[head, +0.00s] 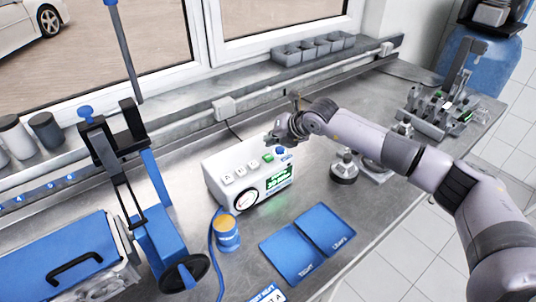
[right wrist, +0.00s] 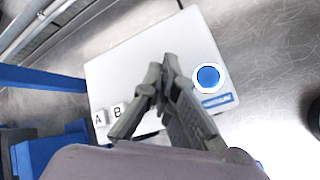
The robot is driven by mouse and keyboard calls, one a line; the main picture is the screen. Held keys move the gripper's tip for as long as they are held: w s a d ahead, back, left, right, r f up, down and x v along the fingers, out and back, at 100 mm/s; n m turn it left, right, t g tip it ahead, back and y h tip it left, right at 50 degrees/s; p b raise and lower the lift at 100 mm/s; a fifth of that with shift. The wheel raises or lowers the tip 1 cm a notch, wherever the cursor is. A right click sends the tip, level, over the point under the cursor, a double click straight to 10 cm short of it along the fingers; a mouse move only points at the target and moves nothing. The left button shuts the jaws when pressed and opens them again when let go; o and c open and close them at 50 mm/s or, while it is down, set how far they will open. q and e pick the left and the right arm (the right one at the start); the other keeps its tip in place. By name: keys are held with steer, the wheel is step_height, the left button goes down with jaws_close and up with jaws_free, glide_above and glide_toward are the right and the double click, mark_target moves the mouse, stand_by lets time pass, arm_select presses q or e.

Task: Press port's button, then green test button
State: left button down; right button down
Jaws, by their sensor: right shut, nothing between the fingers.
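The white tester box (head: 222,188) stands on the steel bench in the head view. Its top has a row of white lettered buttons (head: 240,171), a green button (head: 268,156) and a blue button (head: 281,150). Its front has a round gauge (head: 246,197) and a lit green display (head: 279,179). My right gripper (head: 271,139) is shut and empty, above the back right of the box. In the right wrist view the gripper (right wrist: 163,66) hangs over the box; buttons A (right wrist: 99,118) and B (right wrist: 117,108) and the blue button (right wrist: 208,76) show. The green button is hidden there.
Two blue mats (head: 290,253) lie in front of the box, and an orange-topped blue cylinder (head: 228,232) stands beside it. A blue-and-black fixture (head: 158,220) is at left. A card (head: 266,294) at the bottom edge shows an A. Metal parts (head: 343,170) stand under my right arm.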

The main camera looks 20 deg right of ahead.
steer(key=shift+r+p, duration=0.35)
steer(key=shift+r, duration=1)
steer(key=shift+f, duration=0.1)
